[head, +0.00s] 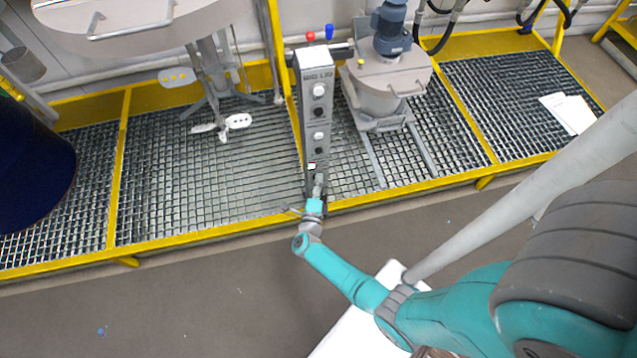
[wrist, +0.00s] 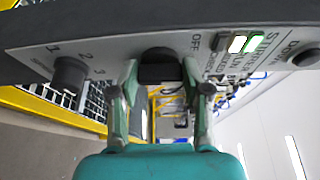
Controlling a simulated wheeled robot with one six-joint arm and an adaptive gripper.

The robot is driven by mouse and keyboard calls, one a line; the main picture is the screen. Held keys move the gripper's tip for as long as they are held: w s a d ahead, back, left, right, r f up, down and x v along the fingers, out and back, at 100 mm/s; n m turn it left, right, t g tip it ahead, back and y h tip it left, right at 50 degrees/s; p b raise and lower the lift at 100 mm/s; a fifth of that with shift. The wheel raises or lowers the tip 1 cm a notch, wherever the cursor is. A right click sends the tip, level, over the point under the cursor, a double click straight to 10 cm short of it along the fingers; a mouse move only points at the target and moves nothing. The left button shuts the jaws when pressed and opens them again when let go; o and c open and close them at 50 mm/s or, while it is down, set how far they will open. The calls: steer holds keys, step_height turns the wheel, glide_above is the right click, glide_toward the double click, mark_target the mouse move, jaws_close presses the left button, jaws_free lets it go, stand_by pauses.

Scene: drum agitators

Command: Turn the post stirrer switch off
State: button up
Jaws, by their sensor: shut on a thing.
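The grey control post (head: 316,150) stands upright at the front of the grating, with knobs and buttons down its face. My gripper (head: 318,184) is at the lower part of that face. In the wrist view my gripper (wrist: 160,74) has one finger on each side of a black switch knob (wrist: 158,62) and is shut on it. The knob's exact pointing direction cannot be told. In the head view my gripper hides the knob.
Another knob (wrist: 70,74), marked 1, 2, 3, sits left of the held one, and a DOWN button (wrist: 305,58) lies to the right. A yellow-framed grating (head: 215,235) runs behind the floor. A large lidded stirrer (head: 150,22) and a smaller motorised vessel (head: 388,78) flank the post.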

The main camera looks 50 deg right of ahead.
steer(key=shift+f+n+t+h, duration=0.1)
steer(key=shift+n+t+h, duration=0.3)
steer(key=shift+n, duration=1.1)
steer(key=shift+f+n+t+h, duration=0.1)
steer(key=shift+n+t, duration=0.55)
steer(key=shift+n, duration=0.85)
steer(key=shift+f+n+t+h, duration=0.15)
steer(key=shift+n+t, duration=0.4)
steer(key=shift+n, duration=0.95)
steer(key=o, duration=1.2)
steer(key=shift+r, duration=0.1)
steer(key=shift+c, duration=0.2)
steer(key=v, duration=1.2)
steer(key=shift+d, duration=0.1)
